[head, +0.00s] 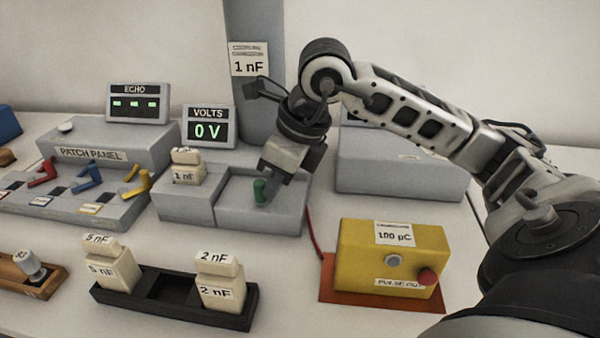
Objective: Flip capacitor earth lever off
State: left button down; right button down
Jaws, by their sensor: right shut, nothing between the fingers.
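A short green lever (260,191) stands up from the right part of a grey box (285,215) in the middle of the bench; I take it for the capacitor earth lever, though no label on it shows. My right gripper (270,185) comes down from above and is shut with nothing in it. Its fingertips are right at the green lever, just behind or beside it; I cannot tell if they touch. The grey column labelled 1 nF (249,64) stands behind. My left gripper is not in view.
A black rack (172,306) with labelled blocks is in front. The patch panel (100,152) with coloured levers is at the left. The VOLTS display (208,127) reads 0 V.

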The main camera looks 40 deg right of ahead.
jog(key=shift+w+a, duration=0.35)
jog(key=shift+a, duration=0.05)
dwell(0.4)
jog(key=shift+s, duration=0.1)
jog(key=shift+s+f+b, duration=0.1)
jog(key=shift+s+b, duration=0.2)
jog(key=shift+b, duration=0.05)
jog(key=s+d+r, duration=0.1)
jog(key=s+r, duration=0.5)
jog(key=r, duration=0.3)
jog(key=shift+s+d+r, duration=0.2)
jog(key=shift+s+r, duration=0.05)
jog(key=shift+s, duration=0.15)
